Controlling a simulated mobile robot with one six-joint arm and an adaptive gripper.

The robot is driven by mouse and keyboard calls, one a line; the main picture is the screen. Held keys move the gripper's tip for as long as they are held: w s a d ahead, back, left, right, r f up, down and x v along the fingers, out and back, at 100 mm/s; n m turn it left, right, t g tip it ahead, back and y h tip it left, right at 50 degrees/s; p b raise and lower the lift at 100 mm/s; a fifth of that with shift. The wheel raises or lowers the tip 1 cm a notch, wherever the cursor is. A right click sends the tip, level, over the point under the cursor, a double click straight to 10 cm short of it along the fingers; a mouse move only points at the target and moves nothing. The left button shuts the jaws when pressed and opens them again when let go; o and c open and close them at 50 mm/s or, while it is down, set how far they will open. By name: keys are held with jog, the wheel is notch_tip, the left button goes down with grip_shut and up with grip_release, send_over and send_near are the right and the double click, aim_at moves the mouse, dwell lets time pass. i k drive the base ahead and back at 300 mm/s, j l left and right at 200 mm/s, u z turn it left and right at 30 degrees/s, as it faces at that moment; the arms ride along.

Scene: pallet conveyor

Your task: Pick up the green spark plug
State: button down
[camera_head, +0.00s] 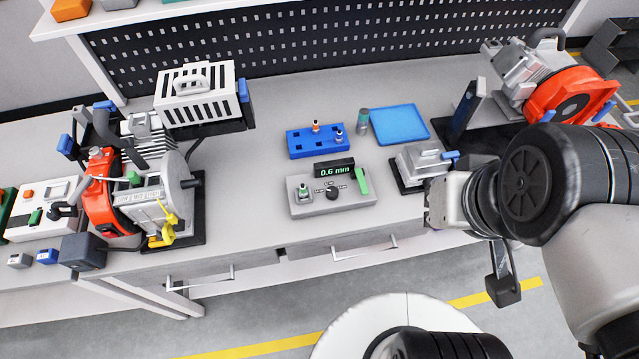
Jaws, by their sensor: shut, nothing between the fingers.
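The green spark plug (303,191) stands upright in the left part of a grey gauge box (330,203) on the bench. The gauge box has a display reading 0.6 mm, a black knob and a separate green lever-like part (362,181) at its right. My gripper (434,207) is at the right, near the bench's front edge, to the right of the gauge box and apart from the plug. It is shut and empty. Its fingertips are small and partly hidden by my wrist.
A blue rack (308,146) behind the gauge box holds an orange-marked plug (316,127) and a blue-marked plug (339,136). A blue tray (400,125) and small cylinder (363,121) stand right of it. Engines (140,190) (560,92) flank the bench. A grey block (420,163) is near my gripper.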

aim_at(302, 193)
jog(key=u, duration=1.85)
jog(key=k+l+z, duration=0.1)
jog(key=z, duration=0.7)
jog(key=i+z, duration=0.2)
jog(key=z, duration=0.3)
jog(key=i+z, duration=0.15)
jog(key=z, duration=0.3)
